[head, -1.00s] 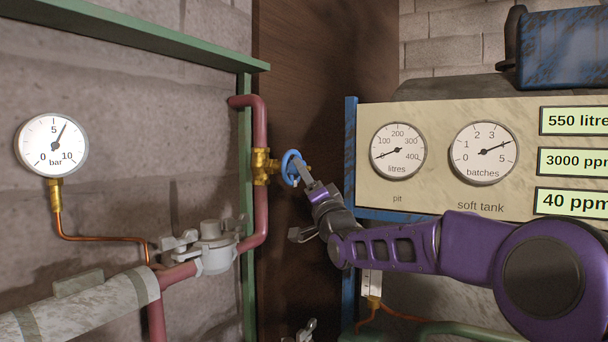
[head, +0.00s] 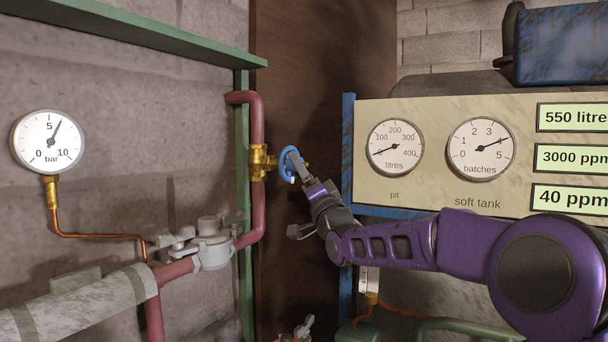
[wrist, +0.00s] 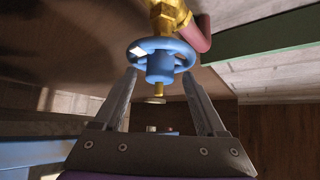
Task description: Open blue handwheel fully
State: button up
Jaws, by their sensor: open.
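The blue handwheel (head: 287,166) sits on a brass valve (head: 262,162) on the red vertical pipe. In the wrist view the handwheel (wrist: 142,51) shows its ring, spokes and hub, with the brass valve body (wrist: 168,14) beyond it. My gripper (head: 296,161) is at the handwheel in the head view. In the wrist view my gripper (wrist: 160,78) is open, with one finger on each side of the hub and the tips close to the near side of the ring. I cannot tell whether the fingertips touch the ring.
A red pipe (head: 257,212) runs beside a green post. A gauge panel (head: 430,190) with a blue frame stands to the right, behind my arm.

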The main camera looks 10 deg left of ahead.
jog(key=v, duration=1.7)
jog(key=shift+f, duration=0.15)
